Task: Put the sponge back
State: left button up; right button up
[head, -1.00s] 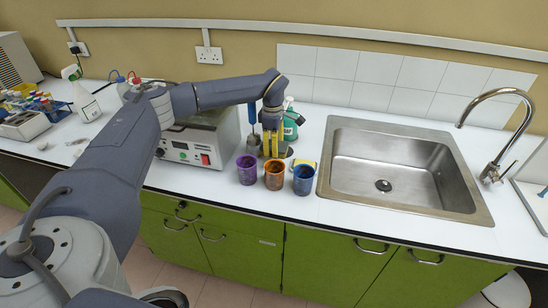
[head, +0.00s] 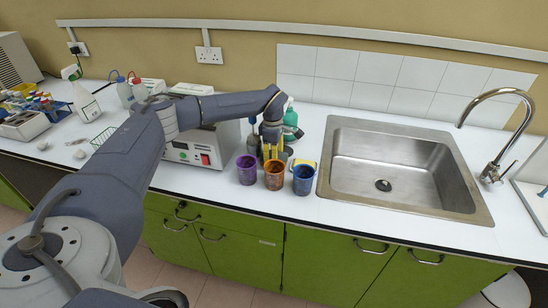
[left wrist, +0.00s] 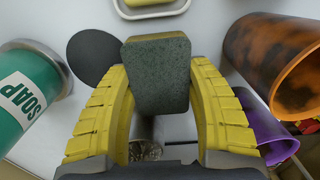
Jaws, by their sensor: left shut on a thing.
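My left gripper (left wrist: 161,110) is shut on a sponge (left wrist: 160,75) with a dark green scouring face and a thin yellow edge, between its yellow fingers. In the head view this gripper (head: 272,153) points down just behind the purple and orange cups; the sponge cannot be told apart there. A small white dish with yellow in it (left wrist: 150,8) lies beyond the sponge in the left wrist view. It is partly visible behind the blue cup in the head view (head: 302,161). My right gripper is not in view.
A green soap bottle (left wrist: 30,90) stands close on one side of the gripper. Purple (head: 247,170), orange-brown (head: 274,176) and blue (head: 303,180) cups stand in front. A dark disc (left wrist: 93,57) lies near the sponge. The sink (head: 400,170) is right; a white instrument (head: 190,148) is left.

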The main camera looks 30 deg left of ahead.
pick_arm(q)
jog(key=o, duration=1.1)
notch_tip(320, 180, up, 12)
jog(key=shift+a, duration=0.2)
